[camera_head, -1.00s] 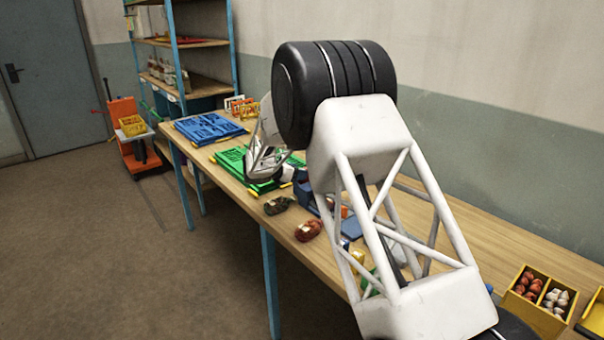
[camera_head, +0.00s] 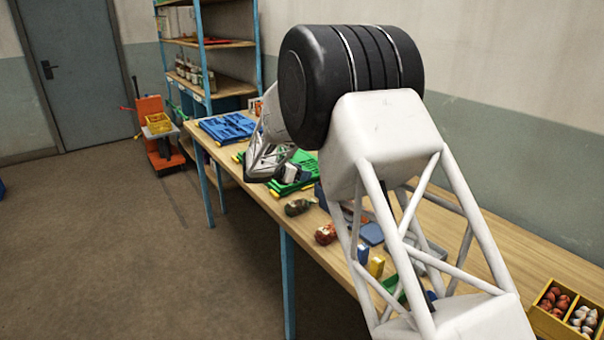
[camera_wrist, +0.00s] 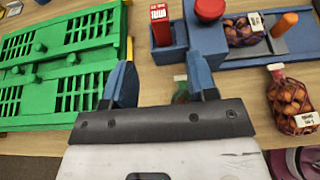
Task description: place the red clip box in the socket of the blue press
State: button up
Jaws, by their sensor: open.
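The red clip box (camera_wrist: 160,27), with a white label, stands upright at the left end of the blue press (camera_wrist: 206,42) in the wrist view. Its lower end meets the blue body there; I cannot tell how deep it sits. The press has a red knob (camera_wrist: 209,9). A netted sack (camera_wrist: 242,30) lies on its right part. My gripper (camera_wrist: 160,66) is open, its two blue fingers pointing toward the press, with the red box beyond the gap between them. No box is between the fingers. In the head view my arm hides most of the press.
Green slotted panels (camera_wrist: 70,60) lie left of my fingers. A netted sack (camera_wrist: 292,103) stands at right, near an orange cylinder (camera_wrist: 284,24). A greenish object (camera_wrist: 181,88) shows between the fingers. Blue panels (camera_head: 228,127) and a yellow bin (camera_head: 565,312) lie along the bench.

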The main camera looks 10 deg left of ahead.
dwell(0.6)
jog(key=s+d+r+m+g+y, duration=0.15)
jog(key=s+d+r+m, duration=0.3)
jog(key=s+d, duration=0.45)
jog(key=s+d+r+m+g+y, duration=0.1)
jog(key=s+d+r+m+g, duration=0.3)
jog(key=s+d, duration=0.5)
jog(key=s+d+r+m+g+y, duration=0.1)
jog(key=s+d+r+m, duration=0.45)
jog(key=s+d, duration=0.35)
jog(key=s+d+m+y, duration=0.2)
jog(key=s+d+m, duration=0.1)
jog(key=s, duration=0.8)
jog(key=s+d+f+m+y, duration=0.1)
jog(key=s+m, duration=0.4)
jog(key=s, duration=0.6)
jog(key=s+d+f+m+y, duration=0.1)
jog(key=s+d+m+y, duration=0.2)
jog(key=s, duration=0.9)
jog(key=shift+d+f+m, duration=0.2)
jog(key=shift+d+m, duration=0.9)
jog(key=shift+d, duration=0.05)
